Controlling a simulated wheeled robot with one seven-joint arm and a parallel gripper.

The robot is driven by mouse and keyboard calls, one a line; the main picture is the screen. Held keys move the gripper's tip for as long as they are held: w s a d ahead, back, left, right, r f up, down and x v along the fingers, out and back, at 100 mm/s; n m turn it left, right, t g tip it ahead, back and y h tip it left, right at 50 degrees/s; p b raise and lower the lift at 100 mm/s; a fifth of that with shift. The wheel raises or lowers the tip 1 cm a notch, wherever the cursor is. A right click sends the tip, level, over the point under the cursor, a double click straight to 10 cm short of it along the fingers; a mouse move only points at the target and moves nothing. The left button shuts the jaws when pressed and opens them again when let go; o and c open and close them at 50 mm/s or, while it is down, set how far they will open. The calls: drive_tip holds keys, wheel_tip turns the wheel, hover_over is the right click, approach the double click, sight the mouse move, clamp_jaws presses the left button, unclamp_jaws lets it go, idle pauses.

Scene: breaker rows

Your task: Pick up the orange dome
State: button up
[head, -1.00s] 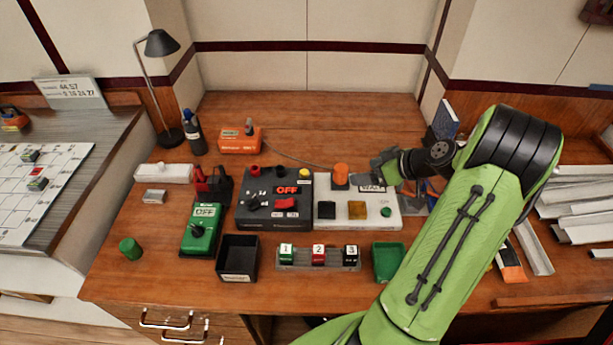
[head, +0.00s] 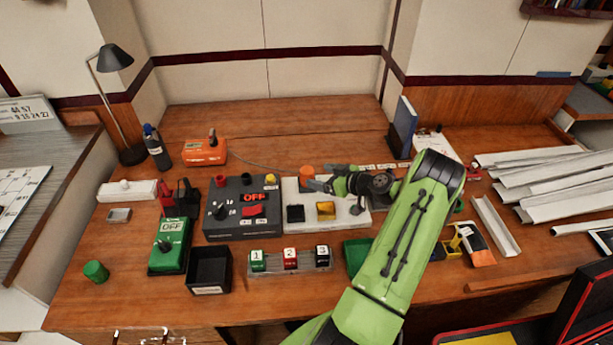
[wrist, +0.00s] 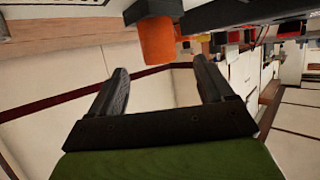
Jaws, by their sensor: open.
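The orange dome (head: 306,171) stands at the back left of the white panel (head: 356,217). My gripper (head: 313,182) is just to its right and slightly in front in the head view, with its fingers partly overlapping the dome's lower edge. In the wrist view the orange dome (wrist: 156,42) shows at the top, on a dark base, beyond the tips of my gripper (wrist: 160,72). The two fingers are spread wide with nothing between them. The dome appears apart from both fingers; contact cannot be told from the head view.
Left of the white panel is a dark box (head: 242,222) with a yellow button (head: 270,180) and a red switch. A numbered block rack (head: 290,262) and a green tray (head: 357,255) lie in front. A blue book (head: 403,128) stands behind.

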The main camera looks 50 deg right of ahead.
sight(313, 174)
drive_tip(key=x, duration=0.5)
drive_tip(key=shift+w+f, duration=0.15)
drive_tip(key=shift+w, duration=0.05)
drive_tip(key=c, duration=1.1)
